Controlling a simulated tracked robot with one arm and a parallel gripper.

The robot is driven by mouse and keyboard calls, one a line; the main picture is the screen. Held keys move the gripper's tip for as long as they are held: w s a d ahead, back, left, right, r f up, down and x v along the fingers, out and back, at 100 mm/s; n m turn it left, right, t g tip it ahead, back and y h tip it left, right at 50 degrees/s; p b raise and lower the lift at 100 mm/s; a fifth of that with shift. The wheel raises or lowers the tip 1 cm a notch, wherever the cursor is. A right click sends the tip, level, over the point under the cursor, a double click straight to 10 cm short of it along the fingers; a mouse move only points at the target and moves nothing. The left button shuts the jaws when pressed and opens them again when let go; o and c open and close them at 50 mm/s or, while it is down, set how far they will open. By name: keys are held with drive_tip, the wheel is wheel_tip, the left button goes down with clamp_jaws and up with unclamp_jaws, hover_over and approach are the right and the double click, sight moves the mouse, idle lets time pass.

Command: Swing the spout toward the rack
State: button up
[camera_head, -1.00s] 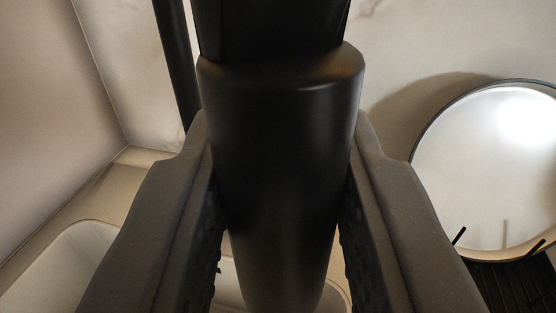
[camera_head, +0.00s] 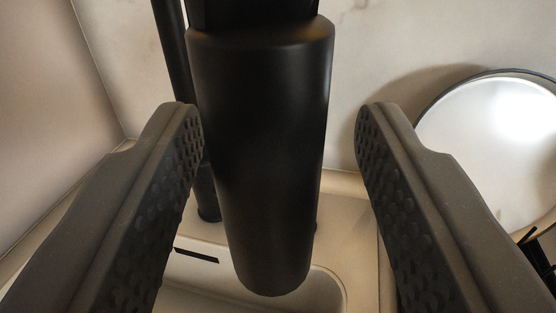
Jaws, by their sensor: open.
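The black faucet spout (camera_head: 262,150) hangs down in the middle of the view, its rounded lower end above the sink basin. A thin black faucet pipe (camera_head: 176,60) stands behind it to the left. My gripper (camera_head: 280,125) is open, with one finger on each side of the spout. The left finger is close to the spout; a clear gap shows between the spout and the right finger. The rack (camera_head: 541,262) shows only as a few dark bars at the lower right edge, partly hidden by the right finger.
A round white plate (camera_head: 495,140) with a dark rim stands at the right, by the rack. The pale sink basin (camera_head: 325,290) lies below the spout. A wall (camera_head: 45,90) closes off the left, and a marbled backsplash (camera_head: 400,40) is behind.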

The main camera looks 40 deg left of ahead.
drive_tip(key=b+v, duration=0.1)
drive_tip(key=v, duration=1.2)
drive_tip(key=w+d+r+m+t+h, duration=0.3)
drive_tip(key=d+r+h, duration=0.4)
drive_tip(key=d+r, duration=1.2)
drive_tip(key=s+d+r+m+h+b, duration=0.1)
drive_tip(key=s+d+r+m+h, duration=0.1)
drive_tip(key=s+d+r, duration=0.5)
drive_tip(key=s+d+r+m+g+h+b, duration=0.1)
drive_tip(key=s+d+r+m+h, duration=0.1)
drive_tip(key=s+d+r, duration=0.5)
drive_tip(key=s+d, duration=0.4)
drive_tip(key=shift+s+r+m+g, duration=0.25)
drive_tip(key=shift+r+m+g, duration=0.05)
drive_tip(key=shift+r, duration=0.05)
drive_tip(key=shift+d, duration=0.2)
